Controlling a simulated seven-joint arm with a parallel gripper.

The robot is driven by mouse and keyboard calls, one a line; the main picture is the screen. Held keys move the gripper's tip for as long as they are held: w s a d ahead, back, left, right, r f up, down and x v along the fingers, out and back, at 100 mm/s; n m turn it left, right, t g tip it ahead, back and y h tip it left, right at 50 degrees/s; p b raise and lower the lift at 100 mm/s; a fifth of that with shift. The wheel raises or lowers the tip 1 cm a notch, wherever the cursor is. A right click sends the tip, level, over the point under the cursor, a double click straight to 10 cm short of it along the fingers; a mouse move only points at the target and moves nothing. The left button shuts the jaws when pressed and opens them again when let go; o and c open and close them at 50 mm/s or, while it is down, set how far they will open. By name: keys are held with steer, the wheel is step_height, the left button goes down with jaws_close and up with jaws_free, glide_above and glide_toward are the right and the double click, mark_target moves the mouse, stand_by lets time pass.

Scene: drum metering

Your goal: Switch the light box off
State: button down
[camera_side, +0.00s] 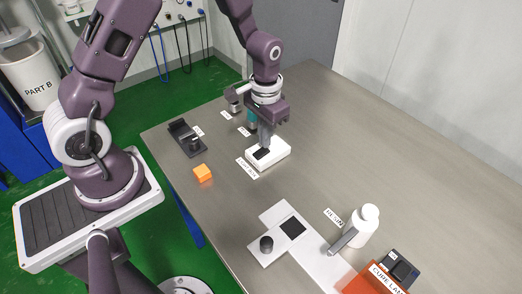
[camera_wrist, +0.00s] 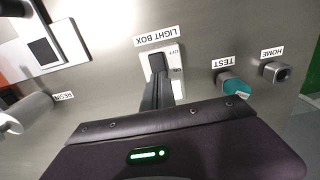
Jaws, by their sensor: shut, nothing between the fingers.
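The light box (camera_side: 281,151) is a white box with a dark rocker switch (camera_side: 262,154) on top, standing on the grey table. In the wrist view the light box (camera_wrist: 179,87) has its label above it and OFF and ON marks beside the black rocker (camera_wrist: 157,62). My gripper (camera_side: 265,146) is shut and empty, pointing down over the box with its tips at or just above the rocker. In the wrist view my gripper (camera_wrist: 160,78) hides the rocker's near end. I cannot tell whether the tips touch it or which way it is set.
A teal item (camera_wrist: 235,86) by the TEST label and a metal piece (camera_wrist: 276,72) by HOME stand near the box. A white bottle (camera_side: 362,226) stands front right. The table's right side is clear.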

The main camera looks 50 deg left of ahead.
steer(key=shift+f, duration=0.95)
stand_by(0.3)
steer(key=shift+r, duration=3.55)
step_height(320, 180, up, 6)
steer(key=f+t, duration=0.1)
glide_above(262, 153)
steer(key=s+r+t, duration=0.2)
steer(key=s+r, duration=0.4)
steer(key=r, duration=0.3)
steer(key=s+r+t, duration=0.1)
steer(key=s+r, duration=0.1)
steer(key=s, duration=0.4)
steer(key=s+d+r+t, duration=0.1)
steer(key=s+r, duration=0.2)
steer(key=s, duration=0.4)
steer(key=shift+s+d+r+t, duration=0.2)
steer(key=shift+d+r+t, duration=0.05)
steer(key=shift+r+t, duration=0.1)
